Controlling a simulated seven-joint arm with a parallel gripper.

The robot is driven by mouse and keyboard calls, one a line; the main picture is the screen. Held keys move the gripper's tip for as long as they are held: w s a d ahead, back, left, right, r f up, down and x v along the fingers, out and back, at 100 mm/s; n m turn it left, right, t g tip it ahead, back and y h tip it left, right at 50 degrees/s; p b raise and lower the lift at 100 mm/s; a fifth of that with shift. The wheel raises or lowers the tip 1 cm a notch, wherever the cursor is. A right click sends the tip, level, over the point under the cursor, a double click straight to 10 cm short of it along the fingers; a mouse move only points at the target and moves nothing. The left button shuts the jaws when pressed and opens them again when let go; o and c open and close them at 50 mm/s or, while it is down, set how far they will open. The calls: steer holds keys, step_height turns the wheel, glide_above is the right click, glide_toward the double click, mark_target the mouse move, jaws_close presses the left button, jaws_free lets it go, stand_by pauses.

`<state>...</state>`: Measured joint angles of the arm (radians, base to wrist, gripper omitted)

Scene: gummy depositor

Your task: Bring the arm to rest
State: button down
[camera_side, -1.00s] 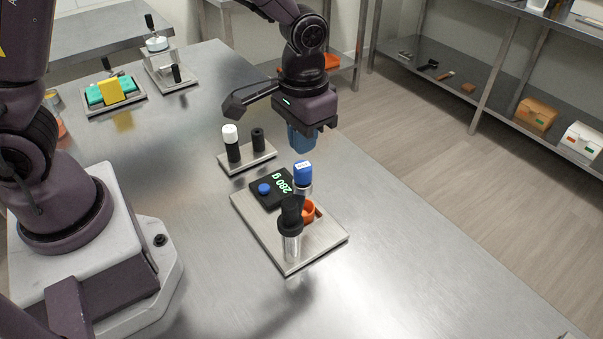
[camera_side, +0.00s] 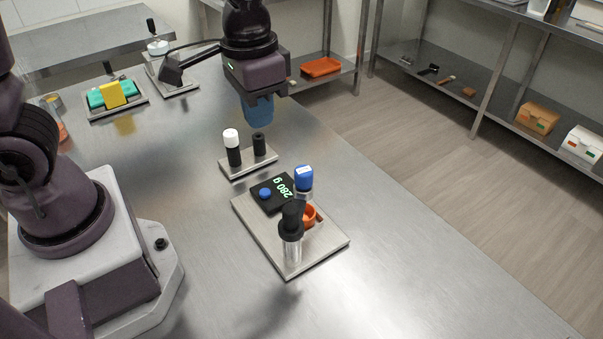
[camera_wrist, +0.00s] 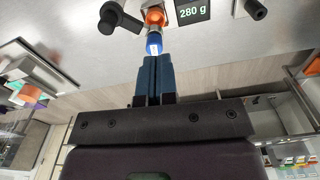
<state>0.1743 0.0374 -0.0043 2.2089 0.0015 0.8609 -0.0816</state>
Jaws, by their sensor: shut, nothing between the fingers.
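My gripper (camera_side: 258,112) is shut and empty, its blue fingers pointing down above the steel table, behind the small stand that holds a white-capped black bottle. In the wrist view my gripper (camera_wrist: 154,62) shows its two blue fingers pressed together. The depositor plate (camera_side: 315,260) stands clear of my gripper in the middle of the table. It bears a black scale display (camera_side: 283,190) reading 280 g, a blue-capped vial (camera_side: 304,178), an orange ring-shaped cup (camera_side: 309,214) and a black-topped clear tube (camera_side: 291,245), all upright.
The stand (camera_side: 236,170) carries the white-capped bottle (camera_side: 232,146) and a black post (camera_side: 259,144). A tray with teal and yellow blocks (camera_side: 113,94) and a metal stand (camera_side: 180,89) sit at the far left. The table's right front is free. Shelves (camera_side: 470,85) are beyond.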

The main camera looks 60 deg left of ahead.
steer(key=s+a+r+n+t, duration=0.1)
steer(key=s+a+r+t, duration=0.4)
steer(key=s+r, duration=0.4)
steer(key=shift+s+r, duration=0.25)
steer(key=shift+r, duration=0.2)
